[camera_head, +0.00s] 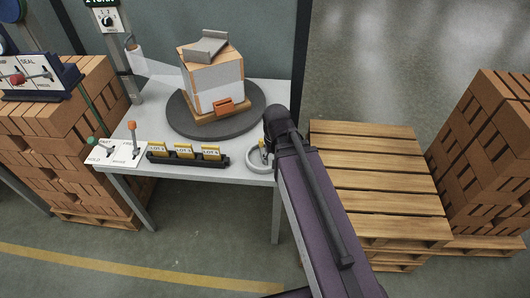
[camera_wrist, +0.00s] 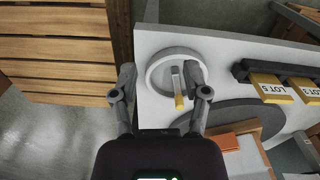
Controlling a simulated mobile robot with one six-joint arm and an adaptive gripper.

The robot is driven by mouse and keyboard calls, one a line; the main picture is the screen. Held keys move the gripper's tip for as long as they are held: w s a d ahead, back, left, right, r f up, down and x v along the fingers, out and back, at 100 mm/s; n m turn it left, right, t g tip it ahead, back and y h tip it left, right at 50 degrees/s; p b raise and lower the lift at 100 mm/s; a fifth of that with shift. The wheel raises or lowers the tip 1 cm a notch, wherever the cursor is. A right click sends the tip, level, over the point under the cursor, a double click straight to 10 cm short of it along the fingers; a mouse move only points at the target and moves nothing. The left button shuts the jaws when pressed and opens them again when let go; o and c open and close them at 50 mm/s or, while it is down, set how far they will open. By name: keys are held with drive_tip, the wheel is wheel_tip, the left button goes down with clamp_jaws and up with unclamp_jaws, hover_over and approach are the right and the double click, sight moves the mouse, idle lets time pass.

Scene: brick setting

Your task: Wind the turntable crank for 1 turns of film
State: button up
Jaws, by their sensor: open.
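The turntable (camera_head: 245,120) is a dark grey disc on a white table, with a stack of bricks and white blocks (camera_head: 218,90) on it. The crank (camera_head: 256,166) is a pale grey ring at the table's front right corner. In the wrist view the crank (camera_wrist: 153,80) shows a grey bar with a yellow grip (camera_wrist: 179,101) inside its ring. My gripper (camera_wrist: 161,74) is open, its fingertips either side of the crank's ring and grip. Whether they touch it I cannot tell. In the head view my arm hides most of the gripper.
A film roll (camera_head: 136,60) on a post stretches clear film to the stack. A dark rack of yellow lot tags (camera_head: 184,152) lies left of the crank. A lever panel (camera_head: 122,153) is at the front left. Wooden pallets (camera_head: 370,170) stand close on the right.

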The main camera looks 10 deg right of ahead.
drive_tip(key=shift+s+d+n, duration=0.1)
drive_tip(key=shift+s+n, duration=0.6)
drive_tip(key=shift+n, duration=0.3)
